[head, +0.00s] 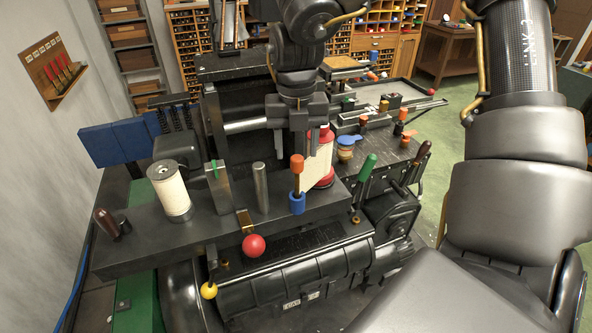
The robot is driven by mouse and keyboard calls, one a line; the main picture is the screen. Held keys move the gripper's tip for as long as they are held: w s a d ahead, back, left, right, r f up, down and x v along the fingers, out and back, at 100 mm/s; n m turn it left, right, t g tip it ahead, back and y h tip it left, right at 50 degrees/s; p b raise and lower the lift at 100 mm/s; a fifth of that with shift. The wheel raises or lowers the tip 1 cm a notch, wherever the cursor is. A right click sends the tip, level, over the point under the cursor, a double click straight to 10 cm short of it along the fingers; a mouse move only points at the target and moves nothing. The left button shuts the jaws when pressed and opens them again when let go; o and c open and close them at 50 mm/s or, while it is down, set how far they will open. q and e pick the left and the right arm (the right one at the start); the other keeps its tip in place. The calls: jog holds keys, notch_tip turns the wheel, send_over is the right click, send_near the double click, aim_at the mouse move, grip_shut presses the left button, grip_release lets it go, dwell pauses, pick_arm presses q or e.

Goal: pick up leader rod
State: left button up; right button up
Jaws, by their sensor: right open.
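A slim rod with an orange cap (297,165), which looks like the leader rod, stands upright in a blue collar (297,203) on the dark machine's front ledge (330,203). My right gripper (302,148) points down just above and behind the cap. Its jaws are open, with nothing visibly held. The exact gap between the fingers and the cap is hard to judge. A white and red spool (320,165) stands behind the rod, partly covered by the gripper. My left gripper is not in view.
On the ledge stand a plain metal cylinder (261,187), a metal block (218,187) and a white roll (170,191). A red ball knob (254,245) and yellow knob (209,290) are in front. A green-handled lever (366,168) rises at right.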

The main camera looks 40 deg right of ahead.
aim_at(297, 170)
jog(key=shift+w+d+f, duration=0.1)
jog(key=shift+w+f, duration=0.05)
jog(key=shift+f, duration=0.5)
jog(key=shift+w+f, duration=0.15)
jog(key=shift+f, duration=0.45)
jog(key=shift+s+f+p, duration=0.1)
jog(key=shift+s+p, duration=0.05)
jog(key=shift+p, duration=0.25)
jog(key=f, duration=0.1)
jog(key=f+p, duration=0.2)
jog(key=f, duration=0.1)
jog(key=shift+d+f, duration=0.1)
jog(key=shift+d, duration=0.2)
jog(key=shift+f, duration=0.25)
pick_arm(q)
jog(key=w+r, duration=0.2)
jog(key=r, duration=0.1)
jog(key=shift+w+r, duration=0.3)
pick_arm(e)
jog(key=shift+f, duration=0.1)
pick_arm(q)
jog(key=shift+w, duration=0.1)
pick_arm(e)
jog(key=shift+a, duration=0.1)
jog(key=c, duration=1.1)
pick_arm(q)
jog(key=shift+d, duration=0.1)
